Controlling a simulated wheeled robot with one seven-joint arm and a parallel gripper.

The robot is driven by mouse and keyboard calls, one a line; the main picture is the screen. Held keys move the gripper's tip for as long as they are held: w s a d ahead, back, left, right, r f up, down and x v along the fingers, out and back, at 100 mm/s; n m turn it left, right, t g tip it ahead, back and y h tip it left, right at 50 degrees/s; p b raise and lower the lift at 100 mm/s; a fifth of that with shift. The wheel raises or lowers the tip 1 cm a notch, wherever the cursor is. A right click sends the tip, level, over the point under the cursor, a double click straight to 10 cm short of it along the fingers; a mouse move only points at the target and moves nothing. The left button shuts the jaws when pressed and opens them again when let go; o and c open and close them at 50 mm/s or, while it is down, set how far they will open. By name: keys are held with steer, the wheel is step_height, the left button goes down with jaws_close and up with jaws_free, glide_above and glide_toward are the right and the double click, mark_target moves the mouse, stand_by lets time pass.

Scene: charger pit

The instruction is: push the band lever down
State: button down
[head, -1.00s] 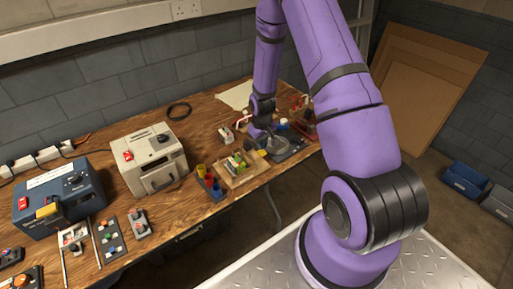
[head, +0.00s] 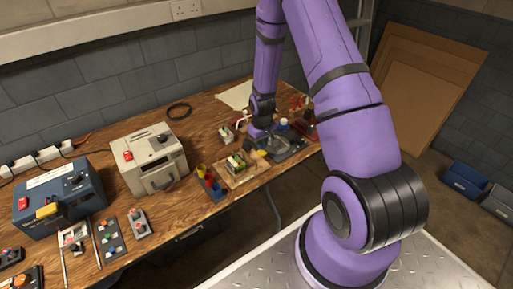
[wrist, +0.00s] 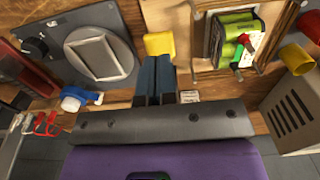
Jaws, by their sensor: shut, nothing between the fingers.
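My gripper (wrist: 157,78) is shut and empty, with its dark blue fingers pressed together. The fingertips end right beside a yellow block (wrist: 158,43), which could be the end of the band lever; I cannot make out a lever arm or whether the fingers touch it. Left of it in the wrist view is a grey plate (wrist: 75,32) carrying a round disc with a pale square frame (wrist: 100,57). In the head view the plate (head: 286,151) lies beneath and right of my wrist, and the fingertips are hard to make out.
A wooden tray (wrist: 205,79) with green cells in a holder (wrist: 238,35) lies right of the fingers. Red and yellow cups (wrist: 296,59) and a grey vented box (wrist: 293,112) stand farther right. A blue-and-white knob (wrist: 74,99) and red clips (wrist: 48,124) are at left.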

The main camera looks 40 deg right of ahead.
mark_target(262, 152)
steer(key=shift+f, duration=0.15)
stand_by(0.4)
steer(key=shift+f, duration=2.45)
steer(key=shift+r, duration=4.1)
